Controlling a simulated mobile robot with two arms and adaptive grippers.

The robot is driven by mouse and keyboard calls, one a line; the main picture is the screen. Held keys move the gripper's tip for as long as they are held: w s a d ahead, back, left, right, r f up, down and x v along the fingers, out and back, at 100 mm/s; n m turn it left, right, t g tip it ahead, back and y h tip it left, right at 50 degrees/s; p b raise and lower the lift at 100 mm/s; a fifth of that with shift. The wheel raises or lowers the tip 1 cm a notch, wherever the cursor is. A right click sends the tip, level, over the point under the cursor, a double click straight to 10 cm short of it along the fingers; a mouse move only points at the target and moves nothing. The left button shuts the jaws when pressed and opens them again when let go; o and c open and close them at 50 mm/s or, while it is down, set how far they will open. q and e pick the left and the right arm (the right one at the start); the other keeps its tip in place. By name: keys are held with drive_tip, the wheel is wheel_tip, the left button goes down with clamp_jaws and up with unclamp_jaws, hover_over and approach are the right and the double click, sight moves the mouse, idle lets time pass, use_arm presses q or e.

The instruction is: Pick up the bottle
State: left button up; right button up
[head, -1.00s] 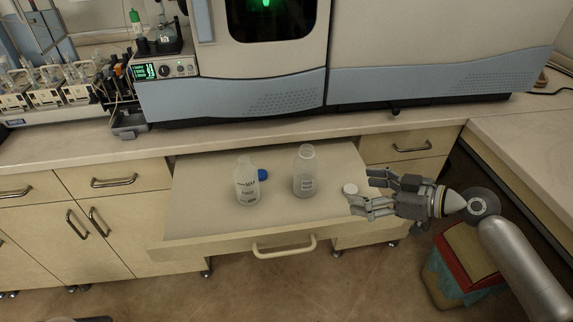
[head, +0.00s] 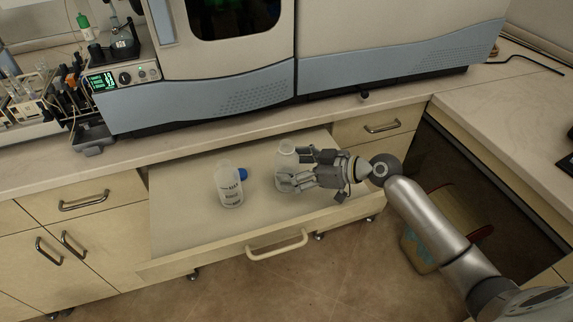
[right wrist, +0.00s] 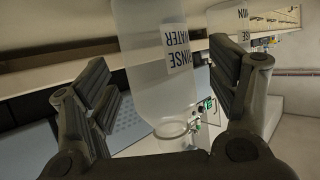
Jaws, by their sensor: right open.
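A clear bottle with an open neck (head: 287,147) stands upright on the pulled-out drawer (head: 185,225), partly hidden by my right gripper (head: 293,168). My right gripper is open, with its fingers on either side of this bottle. In the right wrist view the bottle (right wrist: 150,85), labelled "RINSE WATER", lies between the spread fingers, with a gap at the left finger. A second labelled translucent bottle (head: 229,188) stands to the left; part of it also shows in the right wrist view (right wrist: 222,22). My left gripper is not in view.
A blue cap (head: 243,174) lies beside the left bottle. A large grey and blue instrument (head: 390,45) stands on the counter (head: 130,155) behind the drawer. The drawer handle (head: 277,246) is at its front. The left part of the drawer top is clear.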

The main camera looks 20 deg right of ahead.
sight(296, 158)
drive_tip(key=shift+x, duration=1.3)
drive_tip(key=shift+r, duration=0.1)
drive_tip(key=c, duration=1.2)
drive_tip(key=shift+r, duration=0.1)
drive_tip(key=shift+r, duration=0.25)
wheel_tip(296, 158, up, 3)
drive_tip(key=shift+f+b, duration=0.25)
drive_tip(key=shift+b, duration=0.2)
drive_tip(key=s+a+r, duration=0.1)
drive_tip(key=s+r, duration=0.2)
drive_tip(key=s, duration=0.1)
drive_tip(key=s+a+r, duration=0.1)
drive_tip(key=s+r, duration=0.2)
drive_tip(key=s, duration=0.2)
drive_tip(key=s+a+r, duration=0.2)
drive_tip(key=s+r, duration=0.1)
drive_tip(key=s, duration=0.1)
drive_tip(key=shift+s+r, duration=0.2)
drive_tip(key=shift+r, duration=0.2)
